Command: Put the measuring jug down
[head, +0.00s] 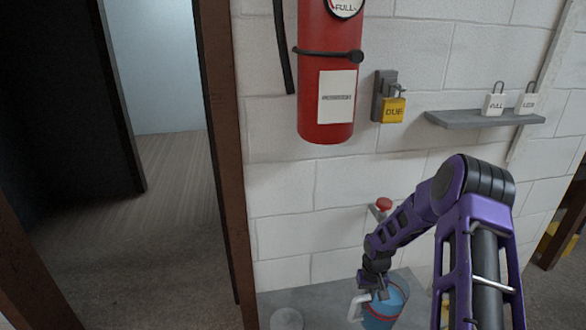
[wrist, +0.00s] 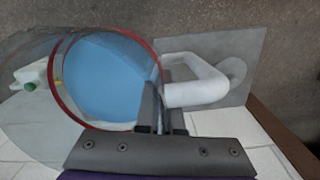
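The measuring jug (head: 385,308) is clear with a blue inside, a red rim and a white handle on its left. It is low in the head view, over the grey bench top (head: 330,300). In the wrist view the jug (wrist: 105,80) fills the left and middle, its mouth towards the camera and its handle to the right. My gripper (head: 379,290) reaches down to the jug. In the wrist view my gripper's fingers (wrist: 161,105) close on the jug's wall beside the handle. I cannot tell whether the jug's base touches the bench.
A flat round disc (head: 287,318) lies on the bench left of the jug. A red knob (head: 384,204) is at the wall behind my arm. A fire extinguisher (head: 326,80), a yellow padlock (head: 393,109) and a small shelf (head: 485,118) are higher up. A doorway opens at left.

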